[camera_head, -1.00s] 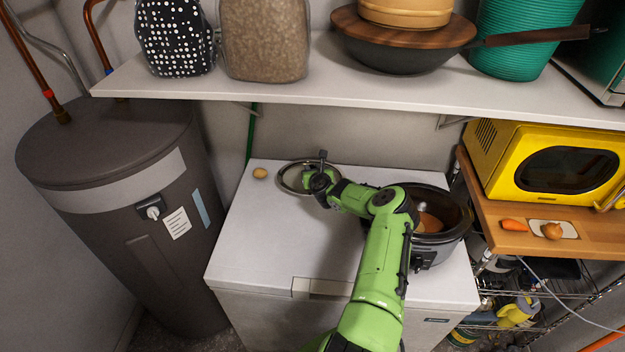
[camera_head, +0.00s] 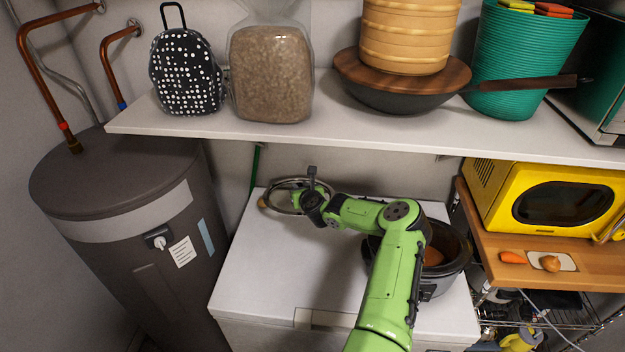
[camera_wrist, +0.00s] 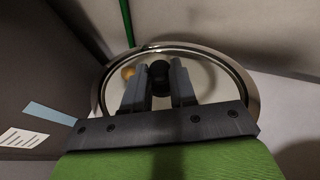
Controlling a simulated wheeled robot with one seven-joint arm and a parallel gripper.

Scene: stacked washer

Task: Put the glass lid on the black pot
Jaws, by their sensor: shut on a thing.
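The glass lid (camera_head: 282,197) is a clear disc with a metal rim, over the back left of the white appliance top. My gripper (camera_head: 312,188) is at the lid, and in the wrist view my gripper (camera_wrist: 159,82) is shut on the lid's dark knob (camera_wrist: 159,72). The lid's rim (camera_wrist: 243,80) spreads around the fingers there. The black pot (camera_head: 457,262) stands at the right of the white top, open, with orange-brown contents. My arm hides its left part.
A water heater (camera_head: 120,230) stands left, a yellow microwave (camera_head: 490,185) right. The white top's front left (camera_head: 265,275) is clear.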

